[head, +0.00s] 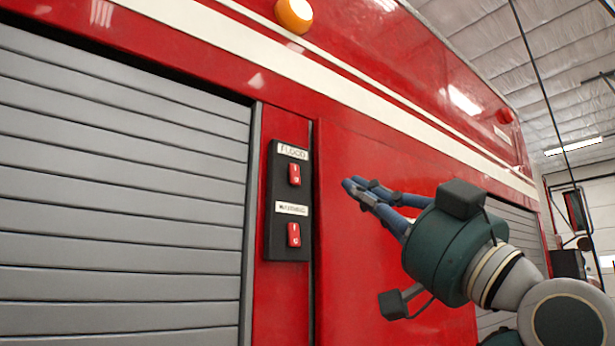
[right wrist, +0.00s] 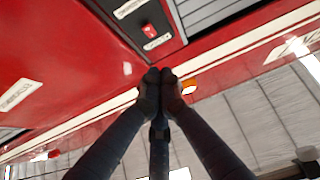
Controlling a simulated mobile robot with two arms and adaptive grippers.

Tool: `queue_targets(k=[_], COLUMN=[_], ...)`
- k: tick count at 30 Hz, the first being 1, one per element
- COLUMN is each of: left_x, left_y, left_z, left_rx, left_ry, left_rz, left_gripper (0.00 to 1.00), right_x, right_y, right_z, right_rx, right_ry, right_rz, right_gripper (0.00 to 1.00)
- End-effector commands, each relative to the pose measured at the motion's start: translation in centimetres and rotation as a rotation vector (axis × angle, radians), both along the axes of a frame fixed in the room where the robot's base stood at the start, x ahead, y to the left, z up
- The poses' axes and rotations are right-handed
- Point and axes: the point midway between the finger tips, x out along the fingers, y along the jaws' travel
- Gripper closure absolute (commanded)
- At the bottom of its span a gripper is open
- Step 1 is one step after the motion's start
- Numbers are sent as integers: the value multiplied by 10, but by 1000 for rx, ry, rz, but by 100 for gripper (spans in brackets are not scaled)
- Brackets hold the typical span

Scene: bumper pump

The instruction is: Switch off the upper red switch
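The upper red switch (head: 294,174) sits under a white label reading FLOOD on a black panel (head: 277,246) on the truck's side. It also shows in the right wrist view (right wrist: 149,31), between two white labels. Its rocker position is too small to tell. The lower red switch (head: 293,235) sits under a second label. My right gripper (head: 356,187) is to the right of the panel, level with just below the upper switch, apart from it. In the right wrist view its fingertips (right wrist: 159,76) are together with nothing between them. My left gripper is not in view.
A grey roller shutter (head: 120,190) fills the left. An orange lamp (head: 294,14) juts out above the white stripe. The red truck wall (head: 345,260) between panel and gripper is clear.

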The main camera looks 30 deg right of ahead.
Motion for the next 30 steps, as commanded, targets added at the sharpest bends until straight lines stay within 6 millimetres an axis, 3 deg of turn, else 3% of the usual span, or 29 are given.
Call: queue_targets(k=[15,21,30], left_x=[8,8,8], left_y=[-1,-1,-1], left_z=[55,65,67], left_rx=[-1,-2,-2], left_ry=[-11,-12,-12], left_rz=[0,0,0], left_gripper=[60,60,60], right_x=[81,108,118], right_y=[8,10,9], right_z=[62,54,49], right_rx=[1,2,1], right_ry=[5,5,2], right_rz=[5,4,1], right_gripper=[100,100,100])
